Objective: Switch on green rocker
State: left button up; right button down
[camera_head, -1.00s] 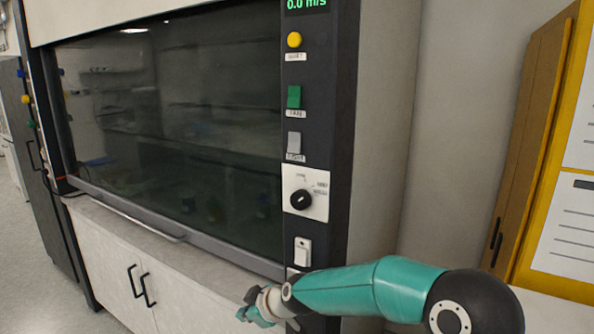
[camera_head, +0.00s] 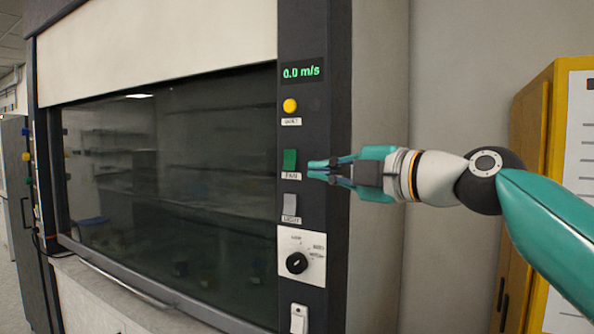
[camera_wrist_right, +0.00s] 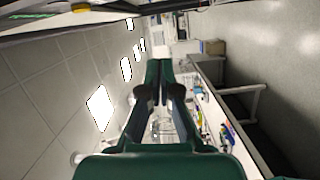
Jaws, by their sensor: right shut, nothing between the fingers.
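The green rocker (camera_head: 290,161) is on the dark control column of the fume hood, above a label that seems to read FAN. My right gripper (camera_head: 312,169) is just to the right of the rocker in the head view, with its fingers pointing left toward it. I cannot tell whether the fingertips touch the column. In the right wrist view the two fingers (camera_wrist_right: 158,68) lie side by side, shut and empty. The rocker cannot be made out in the wrist view. My left gripper is in neither view.
The column also carries a green display (camera_head: 302,72) reading 0.0 m/s, a yellow button (camera_head: 290,105), a grey rocker (camera_head: 290,204), a black knob (camera_head: 297,263) and a white switch (camera_head: 299,319). The dark glass sash (camera_head: 180,190) is left. A yellow cabinet (camera_head: 545,110) stands right.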

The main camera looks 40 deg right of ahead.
aim_at(292, 169)
jog(key=w+p, duration=0.1)
jog(key=w, duration=0.2)
jog(key=w+p, duration=0.2)
jog(key=w, duration=0.2)
jog(key=w+d+p, duration=0.1)
jog(key=w, duration=0.3)
jog(key=shift+f, duration=0.35)
jog(key=shift+w+d+f+p, duration=0.1)
jog(key=shift+w+d+p, duration=0.2)
jog(key=shift+d, duration=0.3)
jog(key=shift+s, duration=0.1)
